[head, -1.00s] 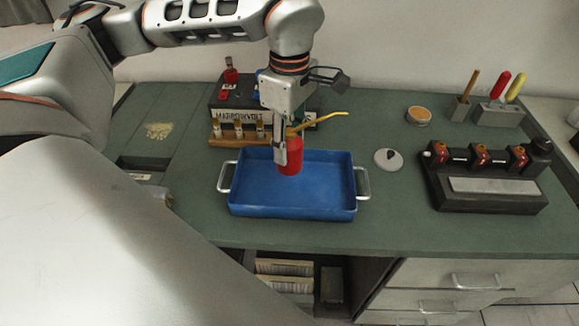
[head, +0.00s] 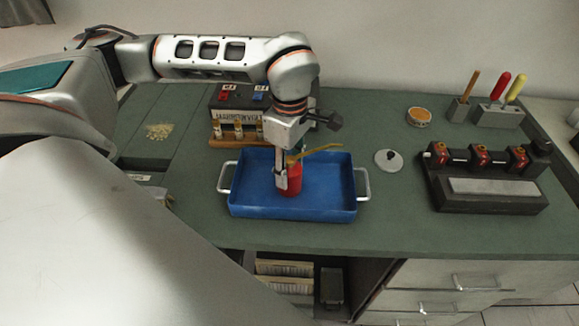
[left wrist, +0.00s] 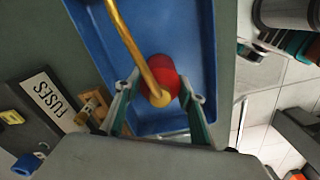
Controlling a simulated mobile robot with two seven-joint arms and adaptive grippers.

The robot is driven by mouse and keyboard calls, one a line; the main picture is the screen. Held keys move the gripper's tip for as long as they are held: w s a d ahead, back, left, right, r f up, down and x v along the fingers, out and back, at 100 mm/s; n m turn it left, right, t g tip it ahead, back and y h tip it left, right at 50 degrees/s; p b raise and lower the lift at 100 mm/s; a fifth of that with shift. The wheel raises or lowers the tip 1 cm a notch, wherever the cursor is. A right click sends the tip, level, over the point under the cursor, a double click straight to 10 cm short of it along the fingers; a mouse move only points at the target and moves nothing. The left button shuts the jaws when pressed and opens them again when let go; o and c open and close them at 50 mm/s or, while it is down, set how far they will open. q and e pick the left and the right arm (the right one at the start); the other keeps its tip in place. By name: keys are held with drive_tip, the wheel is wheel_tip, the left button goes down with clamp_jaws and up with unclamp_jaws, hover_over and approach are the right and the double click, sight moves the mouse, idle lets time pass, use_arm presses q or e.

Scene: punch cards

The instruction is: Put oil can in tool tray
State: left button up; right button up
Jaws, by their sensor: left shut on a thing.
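The oil can (head: 291,180) is red with a thin yellow spout that points right in the head view. The tool tray (head: 328,207) is blue with a grey handle at each end. I cannot tell whether the can's base touches the tray floor. In the left wrist view the red can (left wrist: 166,72) is between the two fingers, with the blue tray (left wrist: 195,40) around and below it. My right gripper is not in view.
A fuse box (head: 226,100) and a wooden rack of small tubes (head: 222,138) stand behind the tray. A grey disc (head: 388,160) lies right of it, then a dark block with red-brown knobs (head: 490,195). A tool holder (head: 497,116) is at back right.

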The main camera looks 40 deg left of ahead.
use_arm(q)
drive_tip(key=o, duration=1.3)
wheel_tip(320, 180, up, 12)
drive_tip(key=shift+r, duration=0.1)
